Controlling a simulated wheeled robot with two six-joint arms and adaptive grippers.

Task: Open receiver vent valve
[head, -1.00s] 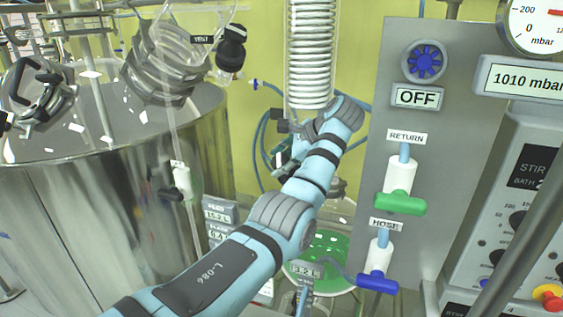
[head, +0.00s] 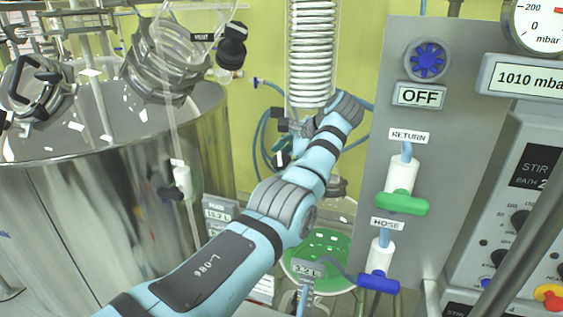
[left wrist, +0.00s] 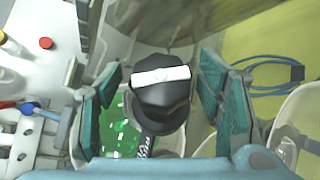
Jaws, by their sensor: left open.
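In the left wrist view, a black valve knob (left wrist: 160,112) with a white bar-shaped label on its top sits between the two teal fingers of my left gripper (left wrist: 158,100). The fingers are open, with a gap visible on each side of the knob. In the head view my left gripper (head: 287,148) is below the coiled glass condenser and largely hidden by my own wrist. The knob cannot be made out there. The receiver flask (head: 322,246) with green liquid stands below; it also shows in the left wrist view (left wrist: 118,128). My right gripper is not in view.
A grey panel (head: 385,140) with green RETURN (head: 403,203) and blue HOSE (head: 379,283) valve handles stands close right of my arm. The condenser (head: 311,55) hangs above. A steel vessel (head: 110,180) is left, with a black VENT knob (head: 231,47) above. Blue hose loops (head: 262,140) hang behind.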

